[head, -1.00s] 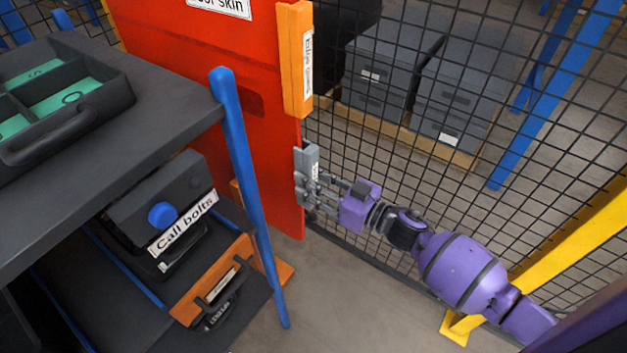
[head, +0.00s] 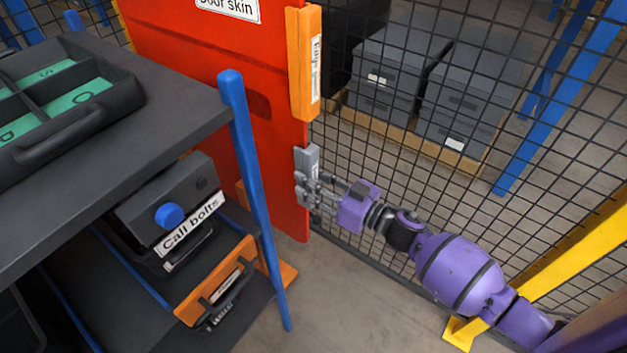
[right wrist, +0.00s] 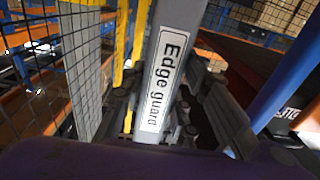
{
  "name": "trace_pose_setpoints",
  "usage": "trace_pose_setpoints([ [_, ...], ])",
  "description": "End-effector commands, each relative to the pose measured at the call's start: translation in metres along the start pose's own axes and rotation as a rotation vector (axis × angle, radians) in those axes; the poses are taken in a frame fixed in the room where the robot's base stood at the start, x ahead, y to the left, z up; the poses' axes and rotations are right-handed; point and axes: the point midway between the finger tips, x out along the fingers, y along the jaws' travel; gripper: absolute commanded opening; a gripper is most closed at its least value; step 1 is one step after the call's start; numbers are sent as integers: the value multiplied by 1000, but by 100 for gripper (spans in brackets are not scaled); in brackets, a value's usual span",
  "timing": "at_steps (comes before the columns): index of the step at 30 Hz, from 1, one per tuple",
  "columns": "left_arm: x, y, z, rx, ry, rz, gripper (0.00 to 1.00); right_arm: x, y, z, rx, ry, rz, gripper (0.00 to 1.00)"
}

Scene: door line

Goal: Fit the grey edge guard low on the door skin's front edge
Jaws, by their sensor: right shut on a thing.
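The red door skin (head: 215,105) stands upright behind the cart in the head view. The grey edge guard (head: 312,158) is at the low part of its front edge, below the orange piece, and looks against the edge; I cannot tell how far it is seated. My right gripper (head: 312,190) is shut on the guard. In the right wrist view the guard (right wrist: 171,70) stands between the fingers with its "Edge guard" label facing the camera. The guard's lower part is hidden by the fingers. My left gripper is not in view.
An orange labelled piece (head: 305,65) sits on the door edge just above the guard. A blue post (head: 255,190) and dark cart (head: 150,100) stand at left. A mesh fence (head: 400,150) runs close behind my right arm. Grey floor (head: 340,300) is open in front.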

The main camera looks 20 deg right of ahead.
Motion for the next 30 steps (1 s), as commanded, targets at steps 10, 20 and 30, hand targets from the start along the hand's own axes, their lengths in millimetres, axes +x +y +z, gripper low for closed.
trace_pose_setpoints([
  [10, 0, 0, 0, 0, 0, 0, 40, 0, 0, 0, 0, 1, 0, 0],
  [20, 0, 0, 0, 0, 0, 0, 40, 0, 0, 0, 0, 0, 0, 50],
  [30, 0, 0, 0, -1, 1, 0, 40, -21, 0, 2, 0, -4, 1, 50],
])
